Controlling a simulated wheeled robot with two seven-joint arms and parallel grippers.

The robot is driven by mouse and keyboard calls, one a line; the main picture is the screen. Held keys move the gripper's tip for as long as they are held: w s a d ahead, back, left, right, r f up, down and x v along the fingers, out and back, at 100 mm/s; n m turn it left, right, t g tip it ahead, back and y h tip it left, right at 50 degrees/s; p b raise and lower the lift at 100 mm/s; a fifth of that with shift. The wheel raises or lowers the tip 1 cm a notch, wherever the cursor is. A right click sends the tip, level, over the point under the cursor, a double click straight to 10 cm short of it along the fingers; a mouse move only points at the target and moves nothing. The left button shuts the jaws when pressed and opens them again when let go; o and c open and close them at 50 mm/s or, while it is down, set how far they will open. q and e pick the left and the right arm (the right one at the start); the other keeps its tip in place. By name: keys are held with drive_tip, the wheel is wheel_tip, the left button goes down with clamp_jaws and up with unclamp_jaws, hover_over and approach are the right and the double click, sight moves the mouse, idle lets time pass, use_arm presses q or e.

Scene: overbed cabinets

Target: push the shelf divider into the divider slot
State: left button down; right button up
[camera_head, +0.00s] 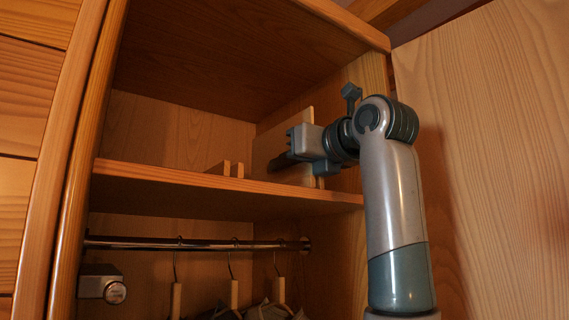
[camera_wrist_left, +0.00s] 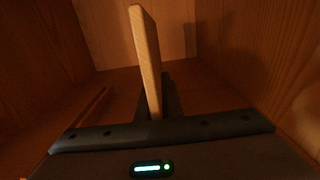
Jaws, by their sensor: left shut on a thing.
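The shelf divider (camera_head: 300,140) is a light wooden board standing upright above the shelf, on its right side. My left gripper (camera_head: 284,160) is shut on it, and the gripper covers part of the board. In the left wrist view the divider (camera_wrist_left: 147,55) shows nearly edge-on, slightly tilted, between the dark fingers (camera_wrist_left: 160,98). The divider slot (camera_head: 230,169) appears as two short wooden rails on the shelf, left of the divider and apart from it. One rail likely shows as a thin strip in the wrist view (camera_wrist_left: 92,108). My right gripper is not in view.
The shelf (camera_head: 160,176) has bare room left of the rails. The cabinet's side wall and open door (camera_head: 490,150) lie close on the right. A hanging rail (camera_head: 190,244) with hangers and clothes is below. The cabinet top (camera_head: 240,50) closes the space above.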

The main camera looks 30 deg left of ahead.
use_arm(q)
drive_tip(key=shift+f, duration=0.3)
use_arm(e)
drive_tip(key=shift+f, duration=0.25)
use_arm(q)
drive_tip(key=c, duration=1.8)
unclamp_jaws()
drive_tip(key=shift+c, duration=0.2)
